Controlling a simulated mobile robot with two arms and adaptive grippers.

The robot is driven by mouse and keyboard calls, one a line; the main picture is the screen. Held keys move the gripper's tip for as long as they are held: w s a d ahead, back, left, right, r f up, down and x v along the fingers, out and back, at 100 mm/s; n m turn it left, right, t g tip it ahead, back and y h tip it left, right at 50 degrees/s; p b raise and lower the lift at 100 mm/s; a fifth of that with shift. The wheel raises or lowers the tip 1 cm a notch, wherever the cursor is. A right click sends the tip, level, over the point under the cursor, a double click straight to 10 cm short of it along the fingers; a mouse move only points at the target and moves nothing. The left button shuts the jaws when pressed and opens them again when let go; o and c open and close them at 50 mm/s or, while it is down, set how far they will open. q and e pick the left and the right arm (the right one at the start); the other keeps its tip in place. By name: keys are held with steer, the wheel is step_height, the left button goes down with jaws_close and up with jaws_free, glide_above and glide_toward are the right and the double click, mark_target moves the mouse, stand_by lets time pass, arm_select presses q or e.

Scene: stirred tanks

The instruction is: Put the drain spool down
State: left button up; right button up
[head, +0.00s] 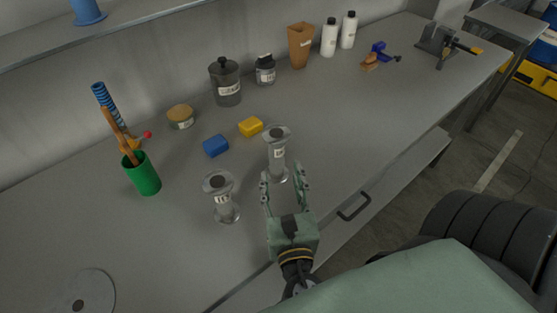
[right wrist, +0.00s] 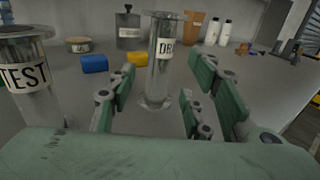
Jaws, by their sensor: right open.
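The drain spool (head: 278,155) is a clear flanged spool with a white label, only partly readable. It stands upright on the grey bench and also shows in the right wrist view (right wrist: 161,75). My right gripper (head: 284,182) is open, its fingertips at either side of the spool's lower part. In the right wrist view, a gap shows between the spool and the fingers (right wrist: 160,88). I cannot tell whether the spool's base lies fully between the fingertips. My left gripper is not in view.
A second spool, labelled TEST (right wrist: 25,75), stands upright left of my gripper; it also shows in the head view (head: 222,198). Blue (head: 216,146) and yellow (head: 251,127) blocks lie behind. A green cup (head: 143,177) holds tools.

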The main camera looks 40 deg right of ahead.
steer(key=shift+b+v, duration=0.3)
steer(key=shift+v, duration=1.65)
